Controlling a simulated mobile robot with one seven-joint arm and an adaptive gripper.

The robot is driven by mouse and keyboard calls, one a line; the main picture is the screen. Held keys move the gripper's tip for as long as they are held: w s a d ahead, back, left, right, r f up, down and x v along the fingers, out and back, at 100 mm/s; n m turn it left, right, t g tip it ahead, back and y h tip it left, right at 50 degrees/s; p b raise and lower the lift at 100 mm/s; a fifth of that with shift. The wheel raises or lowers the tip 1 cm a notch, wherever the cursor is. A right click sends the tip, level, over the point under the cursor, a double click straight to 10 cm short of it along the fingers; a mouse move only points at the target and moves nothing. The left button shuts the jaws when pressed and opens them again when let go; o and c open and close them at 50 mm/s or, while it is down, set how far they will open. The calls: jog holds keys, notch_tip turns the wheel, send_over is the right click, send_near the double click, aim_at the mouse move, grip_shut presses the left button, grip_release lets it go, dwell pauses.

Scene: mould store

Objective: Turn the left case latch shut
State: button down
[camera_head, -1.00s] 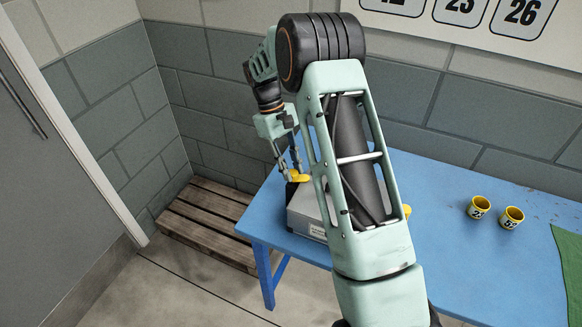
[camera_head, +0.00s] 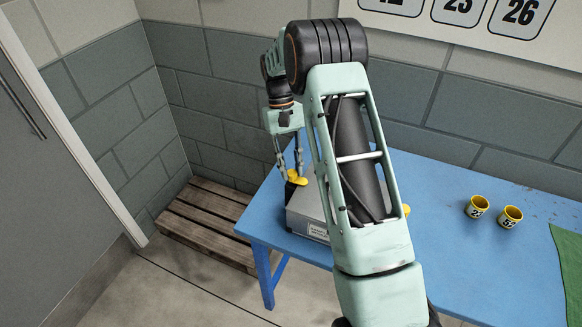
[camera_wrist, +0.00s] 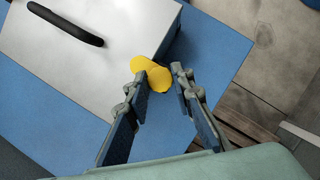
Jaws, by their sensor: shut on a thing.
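The grey case (camera_head: 300,216) sits on the blue table's left end, partly hidden by my arm. Its left latch (camera_head: 297,180) is a yellow knob at the case's left corner, on a dark mount. My gripper (camera_head: 291,172) reaches down onto it from above. In the wrist view, the latch (camera_wrist: 157,76) lies between the fingertips of my gripper (camera_wrist: 158,69), at the case's edge. The fingers are shut on it. The case's lid (camera_wrist: 95,62) has a black handle (camera_wrist: 65,22). A second yellow piece (camera_head: 407,210) shows at the right, mostly behind my arm.
Two yellow-rimmed numbered cups (camera_head: 478,207) and (camera_head: 511,217) stand on the blue table (camera_head: 470,260), near a green mat (camera_head: 570,262). A wooden pallet (camera_head: 205,220) lies on the floor left of the table. A wall is close behind.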

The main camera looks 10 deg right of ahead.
jog(key=c, duration=1.7)
grip_release()
jog(key=v, duration=1.2)
